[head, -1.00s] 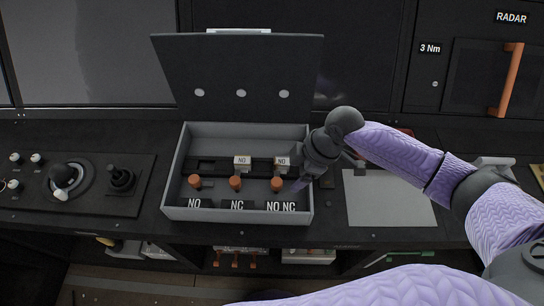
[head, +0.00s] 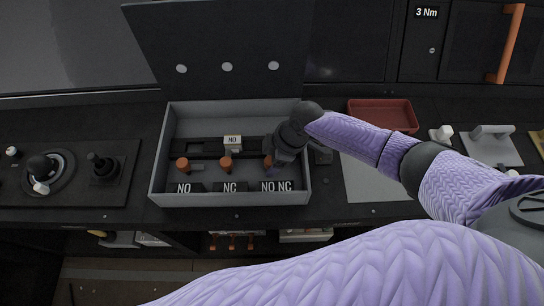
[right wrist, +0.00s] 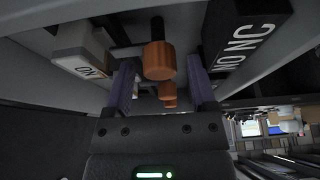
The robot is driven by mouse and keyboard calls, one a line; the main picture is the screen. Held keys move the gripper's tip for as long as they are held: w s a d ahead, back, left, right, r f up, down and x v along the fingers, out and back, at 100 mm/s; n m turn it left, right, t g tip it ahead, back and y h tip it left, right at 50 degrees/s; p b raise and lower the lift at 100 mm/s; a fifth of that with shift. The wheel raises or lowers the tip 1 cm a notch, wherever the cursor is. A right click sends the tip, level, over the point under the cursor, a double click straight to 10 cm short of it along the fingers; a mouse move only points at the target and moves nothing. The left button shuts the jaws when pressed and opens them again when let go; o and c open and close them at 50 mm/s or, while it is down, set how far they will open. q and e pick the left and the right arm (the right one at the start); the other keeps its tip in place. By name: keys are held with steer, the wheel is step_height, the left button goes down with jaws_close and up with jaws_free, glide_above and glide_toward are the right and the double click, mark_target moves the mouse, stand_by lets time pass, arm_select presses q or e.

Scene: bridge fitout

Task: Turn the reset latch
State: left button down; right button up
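An open grey box (head: 158,160) stands on the dark console with its lid raised. In it are three orange knobs: the left one (head: 183,164), the middle one (head: 227,162) and the right one (head: 267,161), above labels NO, NC and NO NC. None is marked as the reset latch. My right gripper (head: 279,166) reaches into the right side of the box by the right knob and partly hides it. In the right wrist view its fingers (right wrist: 163,92) are apart, with an orange knob (right wrist: 160,61) between and ahead of them; contact is unclear. My left gripper is out of view.
A white NO block (head: 232,141) sits behind the middle knob; another block (right wrist: 85,50) shows in the wrist view. A joystick panel (head: 70,172) lies to the left. A grey mat (head: 375,182) and red tray (head: 384,114) are to the right.

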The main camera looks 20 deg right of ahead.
jaws_close()
